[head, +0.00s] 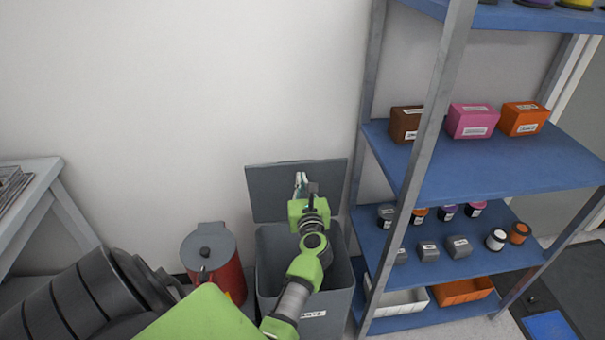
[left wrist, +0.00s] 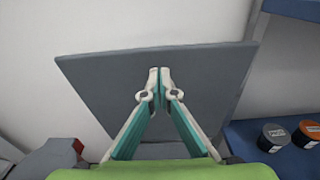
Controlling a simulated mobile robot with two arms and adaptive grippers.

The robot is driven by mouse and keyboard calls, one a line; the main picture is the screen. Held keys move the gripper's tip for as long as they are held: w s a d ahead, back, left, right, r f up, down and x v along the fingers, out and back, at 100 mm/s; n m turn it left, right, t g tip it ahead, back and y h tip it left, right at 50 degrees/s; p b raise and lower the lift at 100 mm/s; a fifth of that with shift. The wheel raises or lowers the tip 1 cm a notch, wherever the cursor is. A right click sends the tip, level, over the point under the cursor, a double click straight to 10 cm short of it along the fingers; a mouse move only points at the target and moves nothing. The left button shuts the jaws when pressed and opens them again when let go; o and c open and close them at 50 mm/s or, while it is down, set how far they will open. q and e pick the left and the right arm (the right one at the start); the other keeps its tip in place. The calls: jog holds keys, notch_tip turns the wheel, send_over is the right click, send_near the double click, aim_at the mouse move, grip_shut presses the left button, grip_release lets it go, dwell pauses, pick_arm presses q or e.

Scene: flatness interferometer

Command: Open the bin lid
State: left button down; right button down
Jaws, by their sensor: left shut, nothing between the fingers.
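The grey bin (head: 335,270) stands on the floor between a red container and the blue shelf. Its lid (head: 265,195) is up, standing near upright at the back of the bin by the wall, and the bin's mouth shows open below it. My left gripper (head: 301,180) is over the bin in front of the lid. In the left wrist view the fingers (left wrist: 160,72) are shut together with nothing between them, and the grey lid (left wrist: 205,90) fills the view behind them. I cannot tell whether the fingertips touch the lid. My right gripper is not in view.
A red container with a grey lid (head: 228,280) stands just left of the bin. A blue shelf unit (head: 490,180) with boxes, jars and trays is close on the right. A pale table (head: 45,180) is at far left. The wall is close behind the lid.

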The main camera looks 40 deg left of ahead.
pick_arm(q)
jog(key=shift+w+a+r, duration=0.15)
jog(key=shift+w+a, duration=0.1)
jog(key=shift+a, duration=0.2)
jog(key=shift+w+a, duration=0.2)
jog(key=shift+w, duration=0.15)
jog(key=shift+w+a+r, duration=0.1)
jog(key=shift+w+a, duration=0.05)
jog(key=shift+a, duration=0.1)
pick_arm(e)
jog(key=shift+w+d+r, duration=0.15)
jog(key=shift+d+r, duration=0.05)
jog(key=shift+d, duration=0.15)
pick_arm(q)
jog(key=shift+r, duration=0.15)
notch_tip(320, 180, up, 10)
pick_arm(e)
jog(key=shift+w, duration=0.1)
